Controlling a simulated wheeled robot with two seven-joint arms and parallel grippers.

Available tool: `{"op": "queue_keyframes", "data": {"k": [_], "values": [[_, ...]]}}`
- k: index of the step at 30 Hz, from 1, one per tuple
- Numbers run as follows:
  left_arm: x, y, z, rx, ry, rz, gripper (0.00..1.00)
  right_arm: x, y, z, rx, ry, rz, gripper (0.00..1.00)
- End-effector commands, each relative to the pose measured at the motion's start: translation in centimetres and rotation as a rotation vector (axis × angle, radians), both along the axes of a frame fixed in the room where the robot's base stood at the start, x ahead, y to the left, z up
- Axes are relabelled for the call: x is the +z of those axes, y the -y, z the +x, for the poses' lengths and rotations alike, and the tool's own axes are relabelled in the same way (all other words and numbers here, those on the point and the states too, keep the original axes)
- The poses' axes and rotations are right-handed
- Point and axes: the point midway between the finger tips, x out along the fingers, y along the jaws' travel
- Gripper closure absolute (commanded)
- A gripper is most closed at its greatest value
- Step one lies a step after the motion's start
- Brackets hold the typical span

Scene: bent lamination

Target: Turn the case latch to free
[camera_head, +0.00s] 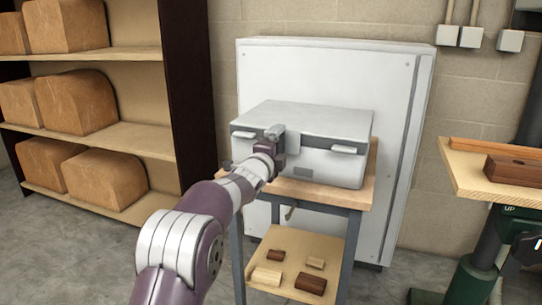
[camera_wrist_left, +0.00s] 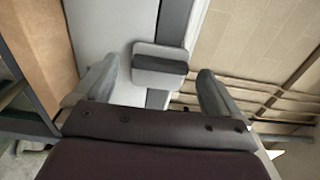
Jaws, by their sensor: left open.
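The case (camera_head: 312,130) is a pale grey box with a darker band along its front, and its lid is down. A pale latch (camera_head: 243,134) sits at the left of its front and another latch (camera_head: 344,149) at the right. My left gripper (camera_head: 275,134) is in front of the case, between these two latches in the picture, and hides part of the front. In the left wrist view its two fingers are apart, and a latch (camera_wrist_left: 160,60) shows between and beyond the fingertips (camera_wrist_left: 156,75). My right gripper is not in view.
The case stands on a small wooden-topped table (camera_head: 325,193) with several blocks on its lower shelf (camera_head: 262,293). A white cabinet (camera_head: 400,120) stands close behind. A shelf unit (camera_head: 110,142) is at left and a bench (camera_head: 465,175) at right. Open floor lies in front.

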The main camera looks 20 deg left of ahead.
Motion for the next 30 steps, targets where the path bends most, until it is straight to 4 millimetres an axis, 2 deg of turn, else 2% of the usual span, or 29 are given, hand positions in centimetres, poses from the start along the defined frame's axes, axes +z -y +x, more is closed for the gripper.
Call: {"op": "queue_keyframes", "data": {"k": [9, 13, 18, 30], "values": [[0.1, -0.5, -8.1, 0.002, 0.001, 0.0, 0.02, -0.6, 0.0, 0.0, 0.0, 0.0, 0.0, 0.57], [0.0, -0.6, -10.4, 0.001, 0.001, 0.001, 0.02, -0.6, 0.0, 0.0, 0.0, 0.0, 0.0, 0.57], [0.0, -0.6, -11.5, 0.001, 0.001, 0.001, 0.02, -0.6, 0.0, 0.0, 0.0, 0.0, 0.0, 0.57], [0.0, -0.6, -11.5, 0.0, 0.0, -0.008, 0.02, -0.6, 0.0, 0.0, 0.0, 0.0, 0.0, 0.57]]}}
